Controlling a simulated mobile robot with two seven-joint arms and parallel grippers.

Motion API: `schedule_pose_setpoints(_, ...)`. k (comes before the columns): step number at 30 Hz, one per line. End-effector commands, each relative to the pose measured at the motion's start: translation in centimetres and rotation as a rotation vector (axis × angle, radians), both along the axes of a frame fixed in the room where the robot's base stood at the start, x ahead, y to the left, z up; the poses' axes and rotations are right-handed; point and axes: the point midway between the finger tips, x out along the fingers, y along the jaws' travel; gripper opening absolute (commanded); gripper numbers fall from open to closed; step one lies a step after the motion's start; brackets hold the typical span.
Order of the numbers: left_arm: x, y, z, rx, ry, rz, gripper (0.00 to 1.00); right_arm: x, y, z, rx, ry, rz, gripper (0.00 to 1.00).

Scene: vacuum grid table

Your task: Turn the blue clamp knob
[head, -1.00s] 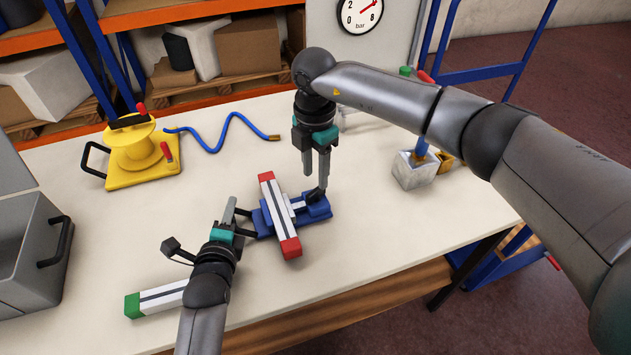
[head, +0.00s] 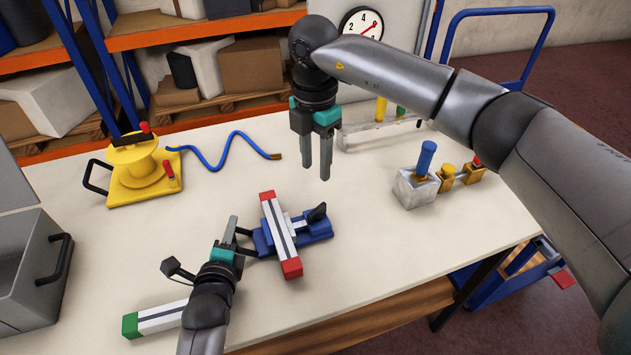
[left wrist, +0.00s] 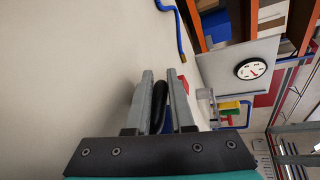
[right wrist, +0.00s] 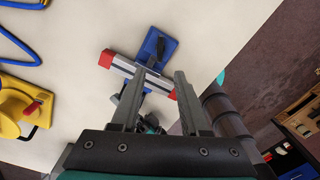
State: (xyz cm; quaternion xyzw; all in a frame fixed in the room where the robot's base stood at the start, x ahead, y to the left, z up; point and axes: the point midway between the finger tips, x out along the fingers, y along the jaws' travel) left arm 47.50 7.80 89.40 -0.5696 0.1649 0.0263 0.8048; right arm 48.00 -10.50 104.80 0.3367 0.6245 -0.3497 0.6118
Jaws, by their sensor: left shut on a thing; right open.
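The blue clamp (head: 262,243) lies on the table with a white and grey bar with red ends (head: 280,235) across it. A black knob or lever (head: 317,213) stands tilted at its right end. My left gripper (head: 238,230) is at the clamp's left end, shut on a black handle, which shows between its fingers in the left wrist view (left wrist: 158,106). My right gripper (head: 317,173) is open and empty above the table, behind and above the black knob. The right wrist view shows the clamp's blue base (right wrist: 157,48) beyond the open fingers.
A yellow reel (head: 140,165) and blue hose (head: 220,155) lie at the back left. A grey block with a blue cylinder (head: 425,158) stands at the right. A green-ended bar (head: 160,318) is at the front left, a grey case (head: 35,265) at the left edge. The front right table is clear.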

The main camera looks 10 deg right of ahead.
Motion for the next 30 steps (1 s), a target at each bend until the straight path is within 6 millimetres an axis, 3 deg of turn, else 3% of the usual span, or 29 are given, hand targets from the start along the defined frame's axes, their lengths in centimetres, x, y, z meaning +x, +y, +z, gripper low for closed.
schedule_pose_setpoints(14, -0.2, 0.0, -0.4, -0.001, 0.01, 0.0, 0.0, -0.8, 1.5, -0.3, -0.089, 0.004, 0.82, 0.45)
schedule_pose_setpoints(30, -0.2, 0.0, -0.4, -0.001, 0.01, 0.0, 0.0, -1.8, 3.0, -0.6, -0.203, 0.123, 1.827, 0.45)
